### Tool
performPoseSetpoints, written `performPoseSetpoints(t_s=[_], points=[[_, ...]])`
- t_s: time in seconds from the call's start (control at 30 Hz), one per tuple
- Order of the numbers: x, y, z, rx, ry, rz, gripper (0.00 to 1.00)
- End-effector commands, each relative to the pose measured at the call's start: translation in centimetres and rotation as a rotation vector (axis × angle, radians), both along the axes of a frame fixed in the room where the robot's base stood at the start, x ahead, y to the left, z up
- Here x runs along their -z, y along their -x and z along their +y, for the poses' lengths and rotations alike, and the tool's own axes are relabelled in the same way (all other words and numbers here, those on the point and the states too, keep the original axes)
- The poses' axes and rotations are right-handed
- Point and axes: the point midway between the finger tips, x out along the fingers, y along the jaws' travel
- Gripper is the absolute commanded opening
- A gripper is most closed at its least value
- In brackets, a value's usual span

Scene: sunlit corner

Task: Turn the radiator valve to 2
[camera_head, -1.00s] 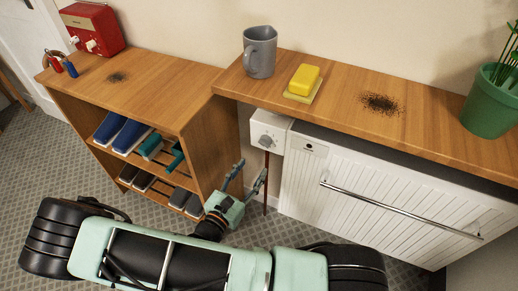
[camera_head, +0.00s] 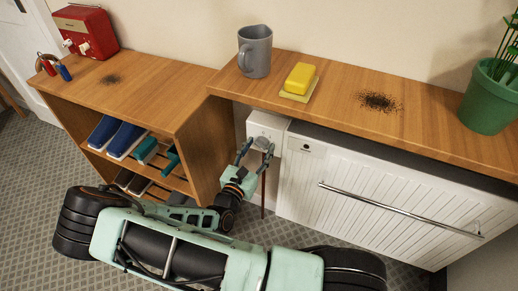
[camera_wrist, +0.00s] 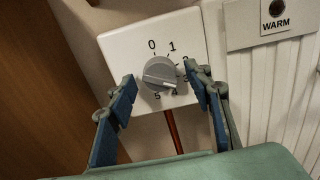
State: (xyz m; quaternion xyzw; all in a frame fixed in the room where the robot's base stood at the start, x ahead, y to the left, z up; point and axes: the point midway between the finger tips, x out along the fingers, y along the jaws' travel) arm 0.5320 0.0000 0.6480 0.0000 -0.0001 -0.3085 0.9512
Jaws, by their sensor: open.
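The radiator valve is a grey round knob (camera_wrist: 160,73) with a raised grip bar, on a white square plate (camera_wrist: 118,48) marked with numbers from 0 to 5. I cannot tell for sure which number the knob points to. The 2 is partly hidden by my right finger. In the head view the white valve box (camera_head: 258,124) sits under the shelf's edge. My gripper (camera_wrist: 160,77) is open and empty, with one blue-padded finger on each side of the knob as seen from the wrist. It also shows in the head view (camera_head: 254,152), just in front of the valve. Contact is not clear.
A white ribbed radiator (camera_head: 350,200) with a rail (camera_head: 400,209) stands right of the valve. A wooden shoe rack (camera_head: 208,150) stands left. The shelf (camera_head: 340,98) above bears a grey mug (camera_head: 255,52), a yellow sponge (camera_head: 300,78) and a green plant pot (camera_head: 490,100). A brown pipe (camera_wrist: 173,130) runs below the valve.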

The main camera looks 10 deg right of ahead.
Motion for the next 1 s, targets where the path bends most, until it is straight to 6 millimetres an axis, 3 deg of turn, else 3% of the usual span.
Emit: performPoseSetpoints(t_s=[0.17, 0.57, 1.0], points=[[-0.01, 0.01, -0.01, 0.000, 0.000, 0.000, 0.47], [-0.01, 0.03, -0.01, 0.001, 0.000, 0.000, 0.05], [-0.23, 0.10, -0.12, 0.003, 0.099, 0.074, 0.05]])
